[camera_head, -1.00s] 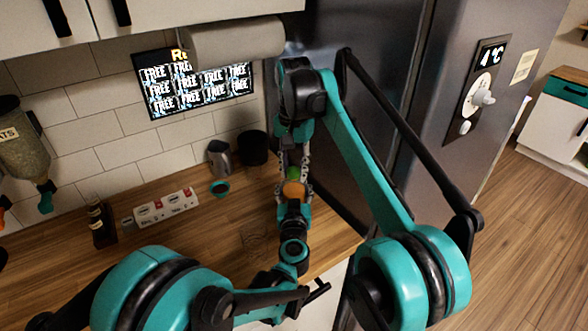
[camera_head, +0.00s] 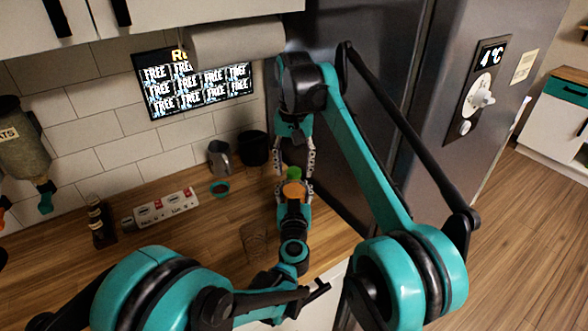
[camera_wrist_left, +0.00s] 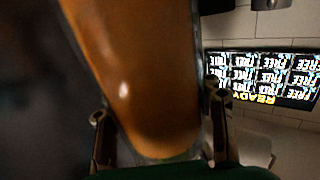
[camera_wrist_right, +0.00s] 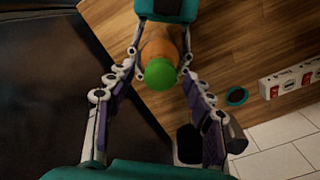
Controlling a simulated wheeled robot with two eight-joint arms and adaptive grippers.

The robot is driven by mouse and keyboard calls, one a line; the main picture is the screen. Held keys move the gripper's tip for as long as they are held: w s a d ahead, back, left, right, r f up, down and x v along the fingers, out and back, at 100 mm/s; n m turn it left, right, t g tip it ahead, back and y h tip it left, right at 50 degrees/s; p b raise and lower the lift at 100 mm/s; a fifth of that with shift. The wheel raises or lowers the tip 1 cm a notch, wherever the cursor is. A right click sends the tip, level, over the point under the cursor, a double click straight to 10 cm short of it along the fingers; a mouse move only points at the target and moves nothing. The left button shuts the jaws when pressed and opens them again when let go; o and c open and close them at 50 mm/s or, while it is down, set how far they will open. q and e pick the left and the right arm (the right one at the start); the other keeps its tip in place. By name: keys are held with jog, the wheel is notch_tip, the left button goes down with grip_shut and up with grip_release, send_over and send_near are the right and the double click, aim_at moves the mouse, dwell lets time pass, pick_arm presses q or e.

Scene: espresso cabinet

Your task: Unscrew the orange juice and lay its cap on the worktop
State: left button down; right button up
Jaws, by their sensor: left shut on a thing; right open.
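The orange juice bottle (camera_head: 293,189) stands roughly upright with its green cap (camera_head: 294,172) on top; the cap also shows in the right wrist view (camera_wrist_right: 160,73). My left gripper (camera_head: 294,198) is shut on the bottle's body from the front, and the orange bottle fills much of the left wrist view (camera_wrist_left: 140,70). My right gripper (camera_head: 296,163) is open above the bottle, its fingers spread to either side of the cap, with gaps visible in the right wrist view. The wooden worktop (camera_head: 165,235) lies below and to the left. Whether the bottle's base touches it is hidden.
A metal jug (camera_head: 220,158), a black canister (camera_head: 254,148) and a teal ring-shaped item (camera_head: 220,188) stand behind left. The fridge (camera_head: 385,90) is close on the right.

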jog(key=shift+r, duration=1.75)
pick_arm(q)
jog(key=c, duration=0.5)
grip_release()
